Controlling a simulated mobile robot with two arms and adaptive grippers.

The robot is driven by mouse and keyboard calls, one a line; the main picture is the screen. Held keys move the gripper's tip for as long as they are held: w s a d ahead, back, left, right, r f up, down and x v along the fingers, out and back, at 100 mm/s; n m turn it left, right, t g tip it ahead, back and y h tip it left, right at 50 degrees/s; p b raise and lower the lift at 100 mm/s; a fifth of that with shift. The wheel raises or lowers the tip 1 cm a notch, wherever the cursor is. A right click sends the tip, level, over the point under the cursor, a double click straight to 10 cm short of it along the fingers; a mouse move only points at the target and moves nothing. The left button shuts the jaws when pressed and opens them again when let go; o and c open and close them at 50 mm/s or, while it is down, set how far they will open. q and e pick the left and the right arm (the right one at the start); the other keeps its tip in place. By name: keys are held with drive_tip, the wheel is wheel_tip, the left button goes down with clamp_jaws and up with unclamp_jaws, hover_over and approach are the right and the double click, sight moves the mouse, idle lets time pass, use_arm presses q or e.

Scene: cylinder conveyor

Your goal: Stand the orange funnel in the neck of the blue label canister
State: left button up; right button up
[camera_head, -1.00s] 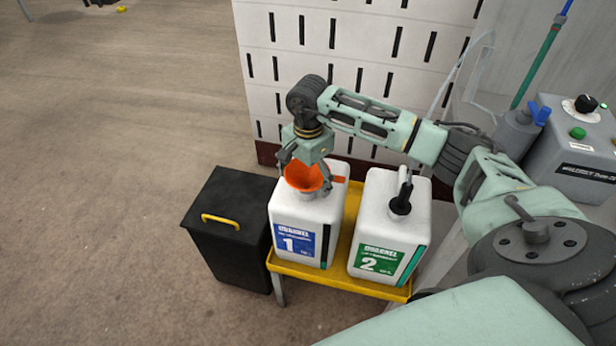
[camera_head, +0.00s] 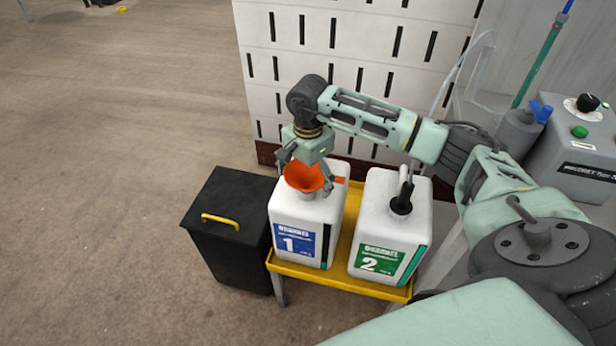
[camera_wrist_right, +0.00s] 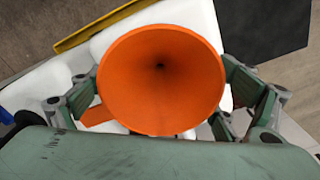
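The orange funnel (camera_head: 304,176) stands upright, mouth up, at the neck of the white canister with the blue label "1" (camera_head: 293,241). Its spout end is hidden, so how deep it sits cannot be seen. My right gripper (camera_head: 307,170) points down over it, its fingers spread on either side of the wide rim. In the right wrist view the funnel (camera_wrist_right: 160,80) fills the middle between the two fingers (camera_wrist_right: 162,90), which look open; the finger tips are partly hidden by the rim. My left gripper is not in view.
A second white canister with a green label "2" (camera_head: 381,258) and a dark spout stands to the right on the same yellow stand (camera_head: 343,284). A black bin with a yellow handle (camera_head: 232,245) is at the left. A slotted white wall (camera_head: 350,60) rises behind.

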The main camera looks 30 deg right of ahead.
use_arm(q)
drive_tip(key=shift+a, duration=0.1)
use_arm(e)
drive_tip(key=shift+o, duration=0.3)
wheel_tip(320, 180, up, 8)
drive_tip(key=shift+f, duration=0.1)
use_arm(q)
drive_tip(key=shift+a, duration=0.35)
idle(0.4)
